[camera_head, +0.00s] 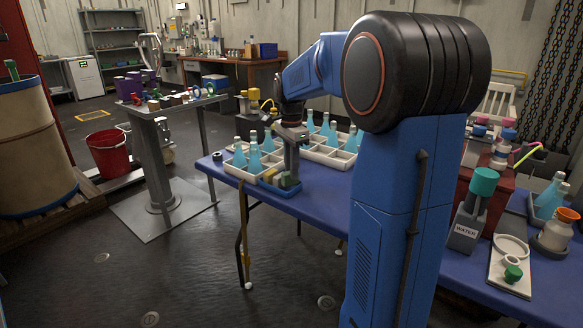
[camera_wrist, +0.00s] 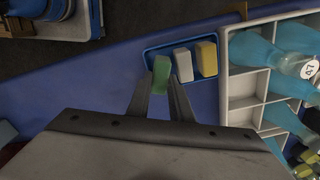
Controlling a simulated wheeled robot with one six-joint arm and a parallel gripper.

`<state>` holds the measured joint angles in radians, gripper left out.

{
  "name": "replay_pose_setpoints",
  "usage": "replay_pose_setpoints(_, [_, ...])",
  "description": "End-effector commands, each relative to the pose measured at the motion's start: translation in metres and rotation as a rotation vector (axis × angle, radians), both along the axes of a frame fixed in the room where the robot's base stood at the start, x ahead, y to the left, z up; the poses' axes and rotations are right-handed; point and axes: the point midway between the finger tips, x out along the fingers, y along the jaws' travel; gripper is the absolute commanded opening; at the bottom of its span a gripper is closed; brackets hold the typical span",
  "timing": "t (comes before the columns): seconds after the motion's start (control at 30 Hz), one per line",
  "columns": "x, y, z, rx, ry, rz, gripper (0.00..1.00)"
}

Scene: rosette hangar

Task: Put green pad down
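The green pad (camera_wrist: 161,74) is between the two fingertips of my gripper (camera_wrist: 161,90) in the wrist view. The fingers appear closed against its sides. It is at the left end of a small blue tray (camera_wrist: 151,54), in line with a white pad (camera_wrist: 183,64) and a yellow pad (camera_wrist: 207,58). Whether the green pad touches the tray floor cannot be told. In the head view my gripper (camera_head: 291,168) points down over the blue tray (camera_head: 272,186) at the near edge of the blue table (camera_head: 310,203); the green pad is hard to make out there.
A white divided crate (camera_head: 238,172) with blue bottles (camera_head: 254,157) stands right beside the tray. More white crates stand behind it. The table's front edge is close to the tray. At right stand a water holder (camera_head: 466,230) and other lab items.

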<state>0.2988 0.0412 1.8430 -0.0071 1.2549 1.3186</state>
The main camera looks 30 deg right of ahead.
Motion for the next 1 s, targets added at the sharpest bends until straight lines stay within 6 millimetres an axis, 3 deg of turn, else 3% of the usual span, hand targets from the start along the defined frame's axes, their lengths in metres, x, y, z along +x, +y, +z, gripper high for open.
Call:
replay_pose_setpoints(0.03, [0.000, 0.000, 0.000, 0.000, 0.000, 0.000, 0.31])
replay_pose_setpoints(0.07, [0.000, 0.000, 0.000, 0.000, 0.000, 0.000, 0.38])
replay_pose_setpoints(0.47, [0.000, 0.000, 0.006, 0.000, -0.001, 0.000, 0.38])
replay_pose_setpoints(0.67, [0.001, 0.000, 0.034, -0.001, -0.004, 0.000, 0.38])
replay_pose_setpoints(1.0, [0.001, 0.000, 0.099, -0.001, -0.003, 0.000, 0.38])
